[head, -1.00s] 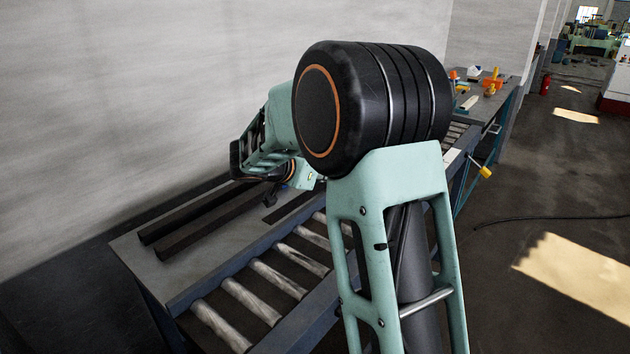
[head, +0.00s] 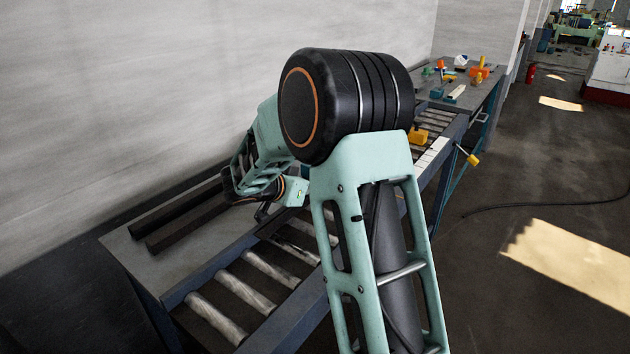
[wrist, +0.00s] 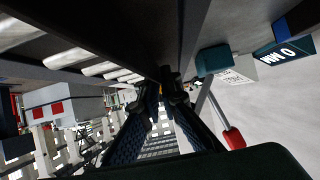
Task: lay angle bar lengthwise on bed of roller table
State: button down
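The bar runs from the fingertips toward the camera and fills the top of that view. The roller table (head: 222,258) has pale rollers between blue side rails. They also show beside the bar in the wrist view (wrist: 70,58). I cannot tell whether the bar touches them.
A yellow part (head: 418,136) stands on the far rollers. A workbench (head: 455,85) with tools is beyond. A yellow-tipped lever (head: 470,157) sticks out right. The floor at right is mostly open.

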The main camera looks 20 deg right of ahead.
jog(key=shift+f, duration=0.3)
jog(key=shift+f+b, duration=0.55)
jog(key=shift+b, duration=0.35)
dwell(0.4)
jog(key=c, duration=2.2)
grip_release()
jog(key=shift+o, duration=0.6)
jog(key=shift+f, duration=0.1)
